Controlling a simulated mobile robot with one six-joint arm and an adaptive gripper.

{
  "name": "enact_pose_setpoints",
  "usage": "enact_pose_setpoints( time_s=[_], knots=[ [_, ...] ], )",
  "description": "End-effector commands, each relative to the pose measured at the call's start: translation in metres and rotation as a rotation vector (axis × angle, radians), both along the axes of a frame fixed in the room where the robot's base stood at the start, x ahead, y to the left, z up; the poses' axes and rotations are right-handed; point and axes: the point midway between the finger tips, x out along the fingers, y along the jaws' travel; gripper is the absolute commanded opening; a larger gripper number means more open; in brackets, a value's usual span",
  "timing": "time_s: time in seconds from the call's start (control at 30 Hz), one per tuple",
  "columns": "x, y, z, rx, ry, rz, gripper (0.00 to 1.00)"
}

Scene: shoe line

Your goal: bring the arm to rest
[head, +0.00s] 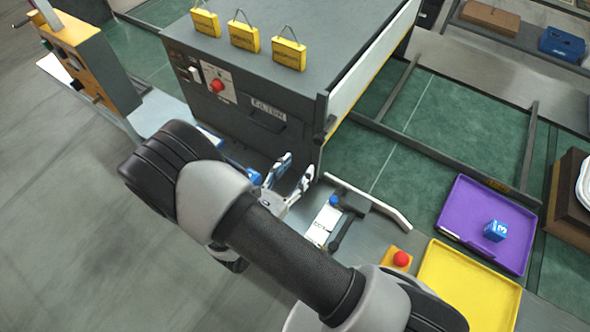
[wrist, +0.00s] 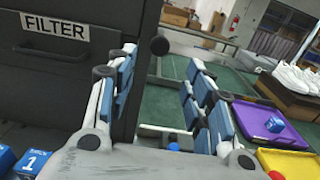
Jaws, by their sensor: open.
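My gripper (head: 289,181) is at the end of my arm, in front of the dark machine and low beside its front corner. In the wrist view my gripper (wrist: 158,97) shows its two blue-padded fingers spread wide apart. Nothing is between the fingers. My arm reaches across the lower middle of the head view, bent at the dark joint on the left.
The dark filter machine (head: 265,105) stands close to my gripper, with yellow tags on top. A purple tray (head: 470,215) holds a blue cube (head: 495,230). A yellow tray (head: 465,290) and a red button (head: 401,258) are nearby. Another blue cube (wrist: 33,162) lies lower left.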

Motion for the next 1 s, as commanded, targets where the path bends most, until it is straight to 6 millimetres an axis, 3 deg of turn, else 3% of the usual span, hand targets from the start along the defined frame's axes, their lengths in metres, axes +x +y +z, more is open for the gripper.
enact_pose_setpoints(
  time_s=[0.47,0.57,0.67,0.77,1.0],
  knots=[
    [0.0,-0.001,0.001,0.002,-0.001,-0.003,0.47],
    [0.001,-0.008,0.008,0.025,-0.011,-0.046,0.47],
    [0.002,-0.03,0.028,0.092,-0.036,-0.164,0.47],
    [-0.006,-0.064,0.054,0.203,-0.073,-0.344,0.47],
    [-0.057,-0.137,0.097,0.546,-0.168,-0.796,0.47]
  ],
)
